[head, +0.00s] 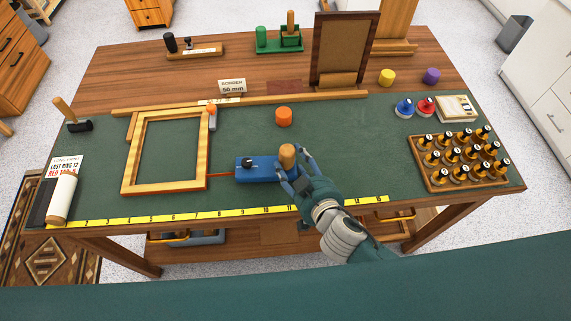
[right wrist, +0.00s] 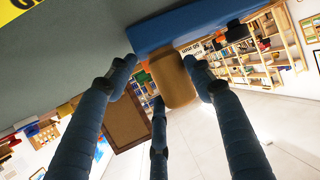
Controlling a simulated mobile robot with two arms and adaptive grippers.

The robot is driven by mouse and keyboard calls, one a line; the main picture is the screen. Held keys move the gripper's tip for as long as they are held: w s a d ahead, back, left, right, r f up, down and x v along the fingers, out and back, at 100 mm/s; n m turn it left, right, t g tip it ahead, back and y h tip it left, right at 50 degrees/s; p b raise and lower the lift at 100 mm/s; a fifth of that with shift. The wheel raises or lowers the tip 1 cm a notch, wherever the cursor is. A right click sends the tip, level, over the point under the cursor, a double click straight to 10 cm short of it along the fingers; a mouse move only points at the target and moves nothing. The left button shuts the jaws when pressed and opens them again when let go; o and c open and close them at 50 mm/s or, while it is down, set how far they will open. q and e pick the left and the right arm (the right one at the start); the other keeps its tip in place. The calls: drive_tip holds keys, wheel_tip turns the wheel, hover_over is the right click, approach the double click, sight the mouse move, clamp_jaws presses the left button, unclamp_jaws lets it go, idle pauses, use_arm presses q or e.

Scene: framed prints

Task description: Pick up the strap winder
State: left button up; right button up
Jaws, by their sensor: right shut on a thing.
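The strap winder is a blue block (head: 255,169) with a black knob on top and an upright wooden handle (head: 287,155) at its right end. It rests on the green mat, right of the wooden frame (head: 128,158), with a thin orange strap running from it to the frame. My right gripper (head: 286,172) is shut on the strap winder at its wooden handle end. In the right wrist view the handle (right wrist: 172,80) sits between the fingers, and the blue body (right wrist: 185,27) shows beyond. My left gripper is not in view.
A yellow measuring tape (head: 190,217) runs along the table's front edge. An orange cylinder (head: 284,116) stands behind the winder. Bare mat lies between tray and winder.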

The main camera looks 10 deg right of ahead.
wheel_tip(320, 180, up, 20)
drive_tip(key=shift+c, duration=0.2)
drive_tip(key=shift+d, duration=0.1)
idle(0.4)
drive_tip(key=shift+s+d, duration=0.3)
drive_tip(key=shift+s, duration=0.05)
drive_tip(key=shift+f+b, duration=5.95)
drive_tip(key=shift+f, duration=3.65)
